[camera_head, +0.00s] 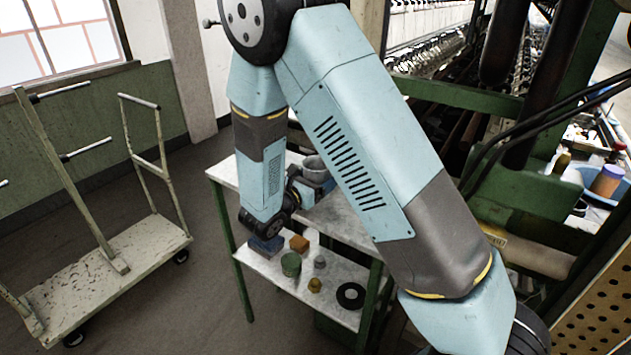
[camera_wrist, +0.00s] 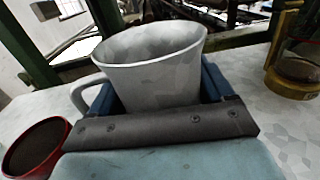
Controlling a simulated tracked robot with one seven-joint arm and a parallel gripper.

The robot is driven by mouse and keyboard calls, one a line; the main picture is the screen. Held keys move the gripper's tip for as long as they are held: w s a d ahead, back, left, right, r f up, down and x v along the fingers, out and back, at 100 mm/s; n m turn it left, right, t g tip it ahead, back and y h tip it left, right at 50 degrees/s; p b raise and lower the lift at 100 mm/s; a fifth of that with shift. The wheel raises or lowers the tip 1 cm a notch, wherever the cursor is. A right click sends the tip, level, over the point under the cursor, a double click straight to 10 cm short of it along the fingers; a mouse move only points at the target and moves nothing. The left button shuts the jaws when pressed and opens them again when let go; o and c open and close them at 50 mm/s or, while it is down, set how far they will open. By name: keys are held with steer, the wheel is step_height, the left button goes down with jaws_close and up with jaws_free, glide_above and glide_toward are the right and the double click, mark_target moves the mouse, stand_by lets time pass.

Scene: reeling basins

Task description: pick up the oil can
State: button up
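A grey mug-like vessel (camera_head: 313,165) with a wide rim stands on the upper shelf of a small table. It also shows large in the wrist view (camera_wrist: 155,70), with its handle on the left and no spout in sight. I cannot tell whether it is the oil can. My gripper (camera_wrist: 162,92) has its blue fingers wide apart, one on each side of the vessel's lower body. Whether they touch it is not clear. In the head view my gripper (camera_head: 315,185) is partly hidden by my arm. Nothing else in view is clearly an oil can.
In the wrist view a red tin (camera_wrist: 62,140) with dark contents is at left, and an amber glass piece with a brass base (camera_wrist: 292,88) at right. The lower shelf (camera_head: 325,308) holds a green can (camera_head: 291,265), a black ring (camera_head: 350,296) and other small things. A cart (camera_head: 110,270) stands left.

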steer(key=c, duration=0.8)
steer(key=shift+r, duration=0.2)
